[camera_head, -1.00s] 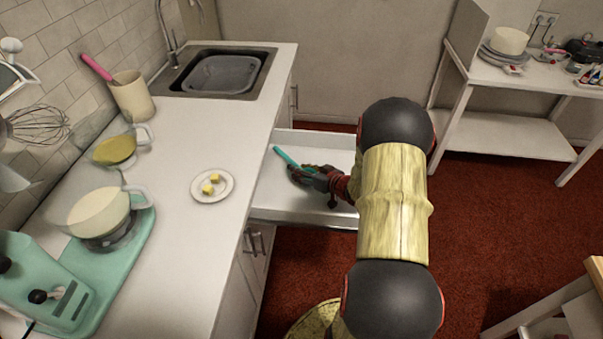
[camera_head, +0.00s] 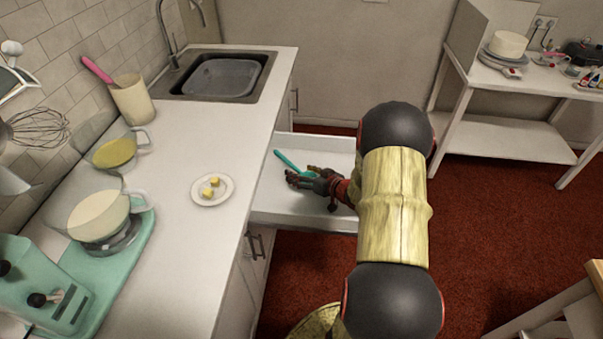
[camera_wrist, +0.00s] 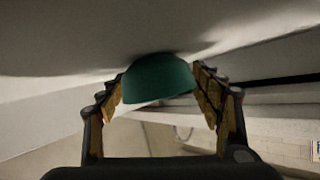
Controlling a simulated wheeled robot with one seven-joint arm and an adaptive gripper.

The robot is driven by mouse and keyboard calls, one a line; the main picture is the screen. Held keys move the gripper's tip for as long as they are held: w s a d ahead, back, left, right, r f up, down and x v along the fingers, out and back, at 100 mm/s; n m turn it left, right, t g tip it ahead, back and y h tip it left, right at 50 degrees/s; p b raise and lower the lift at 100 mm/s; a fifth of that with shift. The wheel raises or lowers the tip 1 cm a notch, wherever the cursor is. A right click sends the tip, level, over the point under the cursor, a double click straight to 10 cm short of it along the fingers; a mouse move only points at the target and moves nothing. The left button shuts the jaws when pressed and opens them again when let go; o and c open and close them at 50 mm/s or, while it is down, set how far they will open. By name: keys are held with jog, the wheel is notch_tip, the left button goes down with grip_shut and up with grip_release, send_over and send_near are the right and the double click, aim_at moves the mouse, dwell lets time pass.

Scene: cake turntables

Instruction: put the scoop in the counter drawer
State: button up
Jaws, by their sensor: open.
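The teal scoop (camera_head: 286,160) is in the open white counter drawer (camera_head: 300,219), its handle pointing to the upper left. My gripper (camera_head: 299,180) is inside the drawer's outline, low and right beside the scoop. The scoop seems to rest on the drawer bottom. My gripper partly hides the bowl in the head view.
The counter (camera_head: 190,245) runs along the left, with a small plate (camera_head: 197,199) near the drawer, a sink (camera_head: 214,74) and a mixer (camera_head: 60,270). A white shelf table (camera_head: 500,138) stands at the back right. Red floor lies open between them.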

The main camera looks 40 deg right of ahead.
jog(key=shift+r, duration=0.1)
jog(key=shift+s+r, duration=0.2)
jog(key=p+v, duration=0.3)
jog(key=v, duration=0.3)
jog(key=shift+s+r, duration=0.2)
jog(key=shift+s, duration=0.1)
jog(key=w+r+n+g+h, duration=0.1)
jog(key=w+r+g+h, duration=0.1)
jog(key=w+r, duration=0.5)
jog(key=s+a+r+g+h, duration=0.25)
jog(key=a+r, duration=0.45)
jog(key=r, duration=0.6)
jog(key=s+a+r+g+y, duration=0.1)
jog(key=s+a+r+y, duration=0.1)
jog(key=s+a, duration=0.9)
jog(key=s+a+r+n+g+y, duration=0.1)
jog(key=s+a+r, duration=0.3)
jog(key=s+a, duration=0.7)
jog(key=a+g+y, duration=0.1)
jog(key=a, duration=0.3)
jog(key=shift+r+n+y, duration=0.3)
jog(key=shift+y, duration=0.05)
jog(key=shift+s+g, duration=0.1)
jog(key=shift+g, duration=0.15)
